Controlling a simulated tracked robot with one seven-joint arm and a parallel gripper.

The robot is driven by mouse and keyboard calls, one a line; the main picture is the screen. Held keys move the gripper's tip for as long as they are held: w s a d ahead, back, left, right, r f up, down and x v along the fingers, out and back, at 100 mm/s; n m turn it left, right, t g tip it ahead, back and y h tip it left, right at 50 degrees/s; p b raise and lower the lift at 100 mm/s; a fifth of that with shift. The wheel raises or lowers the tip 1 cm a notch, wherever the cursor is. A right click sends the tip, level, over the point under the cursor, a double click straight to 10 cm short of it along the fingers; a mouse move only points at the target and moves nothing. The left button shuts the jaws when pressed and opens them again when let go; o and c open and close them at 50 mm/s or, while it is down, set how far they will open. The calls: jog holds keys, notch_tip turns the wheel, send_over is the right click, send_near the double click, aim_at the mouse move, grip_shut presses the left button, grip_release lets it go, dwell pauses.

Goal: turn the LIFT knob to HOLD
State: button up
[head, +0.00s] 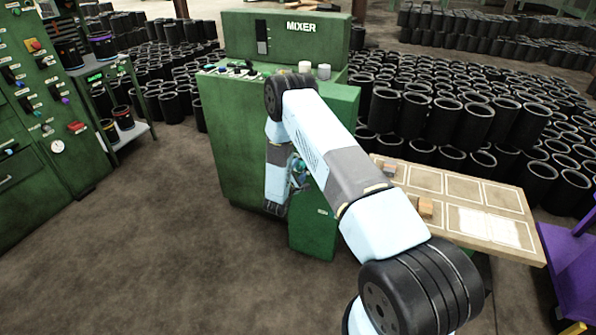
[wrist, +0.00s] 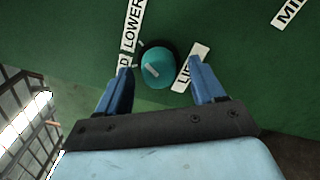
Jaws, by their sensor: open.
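In the wrist view a round teal knob (wrist: 160,62) with a short pale mark on its face sits on a dark green panel. A label starting "LI" (wrist: 188,72) is right of it, partly hidden by a finger. A LOWER label (wrist: 133,26) is at upper left, and a label ending in "D" (wrist: 124,63) is beside the left fingertip, mostly hidden. My gripper (wrist: 160,66) is open, its blue fingers on either side of the knob. Contact cannot be told. In the head view my arm hides most of the gripper and the knob at the green MIXER machine (head: 235,140).
A wooden board (head: 510,250) with marked squares and small blocks adjoins the machine at right. Black rubber sleeves (head: 470,125) stand stacked behind. A green control cabinet (head: 40,120) and a small shelf (head: 125,130) are at left. The floor at left is clear.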

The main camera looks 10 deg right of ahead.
jog(key=shift+w+d, duration=0.15)
jog(key=shift+w, duration=0.05)
jog(key=shift+c, duration=0.5)
jog(key=c, duration=1)
jog(key=shift+o, duration=0.3)
jog(key=n, duration=0.5)
jog(key=shift+n, duration=0.3)
jog(key=n, duration=0.6)
jog(key=shift+w+r, duration=0.1)
jog(key=shift+n, duration=0.3)
